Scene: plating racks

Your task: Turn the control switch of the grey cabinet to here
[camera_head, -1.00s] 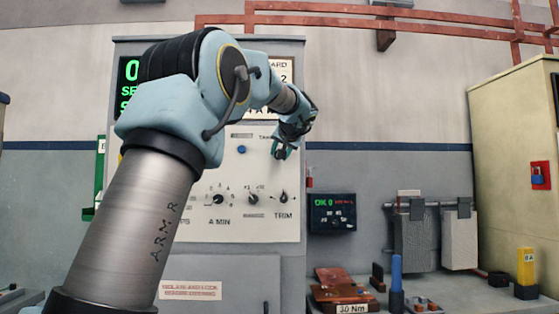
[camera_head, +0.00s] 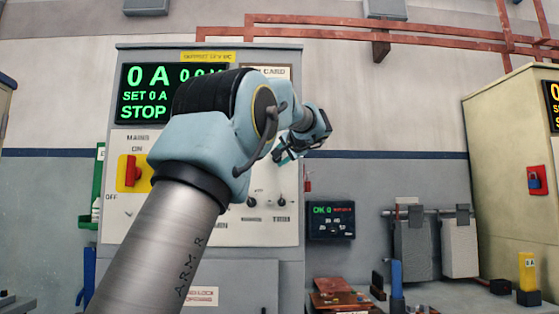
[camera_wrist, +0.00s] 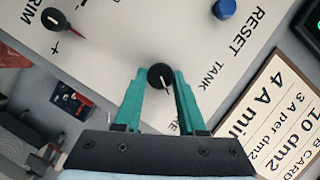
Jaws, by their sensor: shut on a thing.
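The grey cabinet (camera_head: 210,54) stands ahead with a pale control panel. In the wrist view a small black knob (camera_wrist: 160,77) with a white pointer line sits on the panel by the word TANK. My gripper (camera_wrist: 162,75) has its two green fingers on either side of this knob, shut on it. The pointer line points down and slightly right in that view. In the head view my gripper (camera_head: 284,156) is at the panel's right side, and my arm hides the panel's middle and the knob.
A blue button (camera_wrist: 224,9) by RESET and a TRIM knob (camera_wrist: 55,20) are near the held knob. A red and yellow mains switch (camera_head: 131,173) is at left, under a green display (camera_head: 145,92) reading STOP. A small black meter (camera_head: 331,221) hangs right of the cabinet.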

